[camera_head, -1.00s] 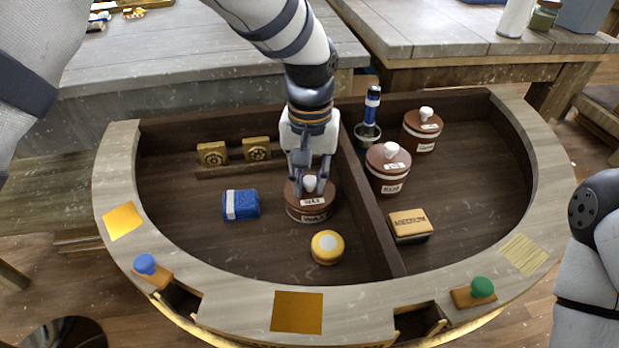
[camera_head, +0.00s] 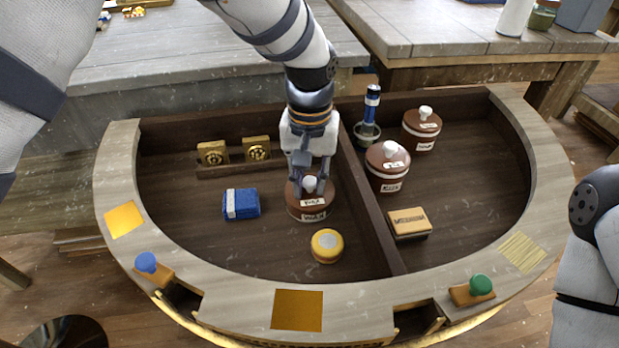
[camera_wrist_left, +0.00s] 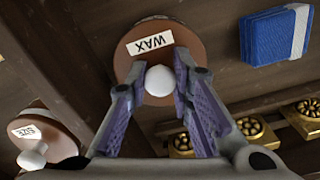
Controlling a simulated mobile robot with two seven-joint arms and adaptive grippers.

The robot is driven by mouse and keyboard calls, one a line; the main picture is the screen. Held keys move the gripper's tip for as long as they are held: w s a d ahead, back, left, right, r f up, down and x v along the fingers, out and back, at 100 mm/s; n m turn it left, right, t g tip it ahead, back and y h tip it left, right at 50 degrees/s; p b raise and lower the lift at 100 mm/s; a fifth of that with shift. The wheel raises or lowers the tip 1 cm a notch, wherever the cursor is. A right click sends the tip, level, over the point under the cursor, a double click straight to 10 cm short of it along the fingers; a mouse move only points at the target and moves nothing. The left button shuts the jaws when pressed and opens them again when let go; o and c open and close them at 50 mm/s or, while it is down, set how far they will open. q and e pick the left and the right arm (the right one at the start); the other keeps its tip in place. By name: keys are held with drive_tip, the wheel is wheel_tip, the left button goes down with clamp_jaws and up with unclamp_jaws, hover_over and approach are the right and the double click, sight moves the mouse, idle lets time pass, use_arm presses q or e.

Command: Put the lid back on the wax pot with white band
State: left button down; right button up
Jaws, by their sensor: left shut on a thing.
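The wax pot with white band (camera_head: 306,213) stands in the left compartment of the console, close to the divider. Its brown lid (camera_head: 297,194) sits on top of the pot, with a WAX label and a white knob. The lid's knob also shows in the left wrist view (camera_wrist_left: 159,80). My left gripper (camera_head: 310,187) points down from above and is shut on the knob. Its fingers hide part of the lid, and I cannot tell whether a thin gap is left under the rim. My right gripper is out of view.
A yellow round tin (camera_head: 327,246) stands in front of the pot and a blue packet (camera_head: 241,204) lies to its left. Right of the divider (camera_head: 378,225) are a SIZE pot (camera_head: 387,168), another lidded pot (camera_head: 421,130) and a tan block (camera_head: 408,223).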

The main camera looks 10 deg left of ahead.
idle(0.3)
use_arm(q)
drive_tip(key=c, duration=1.3)
unclamp_jaws()
drive_tip(key=shift+c, duration=0.2)
drive_tip(key=shift+o, duration=0.6)
drive_tip(key=o, duration=0.4)
drive_tip(key=shift+c, duration=0.2)
drive_tip(key=shift+r+p, duration=0.85)
drive_tip(key=shift+r, duration=2.75)
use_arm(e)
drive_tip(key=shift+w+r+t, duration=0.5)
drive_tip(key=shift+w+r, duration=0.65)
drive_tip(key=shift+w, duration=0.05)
use_arm(q)
drive_tip(key=shift+c, duration=0.5)
